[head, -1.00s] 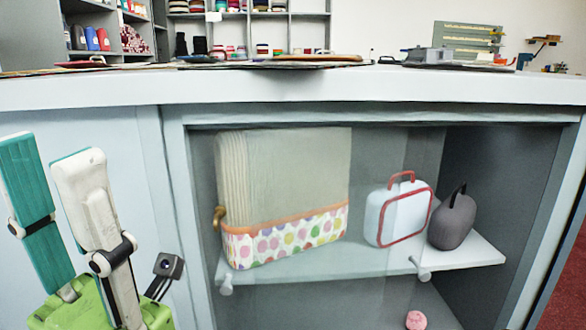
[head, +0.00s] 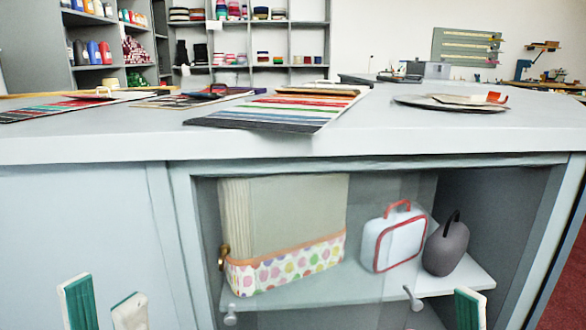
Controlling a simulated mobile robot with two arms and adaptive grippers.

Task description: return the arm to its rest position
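My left gripper (head: 102,291) shows at the bottom left, in front of the pale cabinet front (head: 80,220). Its two white and teal fingers point up and stand apart, with nothing visible between them. The rest of this gripper is below the picture edge. One finger of my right gripper (head: 471,308) shows at the bottom right, in front of the open compartment. Its other finger is not visible, so I cannot tell its opening.
The counter top (head: 360,125) bears striped swatch boards (head: 278,108) and a dark round plate (head: 450,103). Below, a shelf (head: 340,284) holds a dotted-base box (head: 285,265), a red-trimmed white case (head: 394,240) and a grey rounded bag (head: 446,249).

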